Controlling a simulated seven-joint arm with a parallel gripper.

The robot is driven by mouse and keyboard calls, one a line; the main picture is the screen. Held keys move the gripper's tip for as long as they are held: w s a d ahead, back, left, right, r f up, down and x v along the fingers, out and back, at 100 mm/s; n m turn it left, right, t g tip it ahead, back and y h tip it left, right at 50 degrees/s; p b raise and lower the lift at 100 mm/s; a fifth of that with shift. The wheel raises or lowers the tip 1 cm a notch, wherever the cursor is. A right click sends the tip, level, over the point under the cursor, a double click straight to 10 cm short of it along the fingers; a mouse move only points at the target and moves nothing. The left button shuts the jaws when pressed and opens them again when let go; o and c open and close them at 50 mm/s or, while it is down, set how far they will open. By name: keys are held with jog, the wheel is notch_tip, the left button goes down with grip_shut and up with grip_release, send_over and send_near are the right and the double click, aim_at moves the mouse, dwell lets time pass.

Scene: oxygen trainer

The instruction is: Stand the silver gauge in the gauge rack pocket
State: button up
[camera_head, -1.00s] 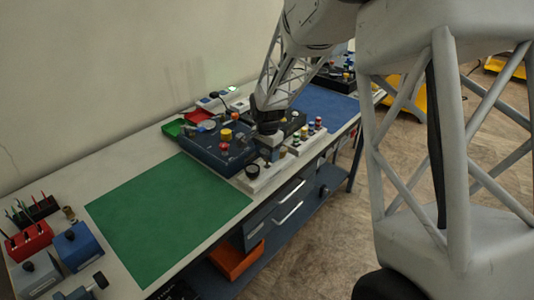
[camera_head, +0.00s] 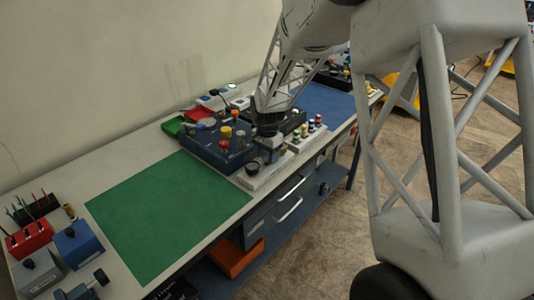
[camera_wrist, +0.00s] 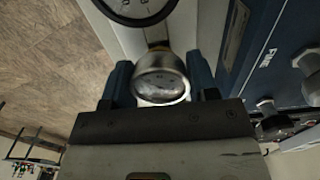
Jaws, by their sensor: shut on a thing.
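The silver gauge (camera_wrist: 160,80) has a round pale dial in a metal rim. My gripper (camera_wrist: 160,88) is shut on it, with a blue finger at each side, in the wrist view. A bit of brass fitting shows at the gauge's far edge. The white gauge rack (camera_wrist: 122,36) lies below and beyond it. In the head view, my gripper (camera_head: 269,142) is low over the rack (camera_head: 268,177), by the blue trainer box. The pocket is hidden, and I cannot tell whether the gauge is seated in it.
A black-rimmed gauge (camera_wrist: 138,6) stands on the rack close to the held one. The blue trainer box (camera_head: 218,147) with knobs is alongside. Several coloured fittings (camera_head: 310,127) stand on a white strip to the right. The green mat (camera_head: 165,215) is clear.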

jog(key=shift+f, duration=0.65)
jog(key=o, duration=0.9)
jog(key=shift+o, duration=0.2)
jog(key=shift+r, duration=3.9)
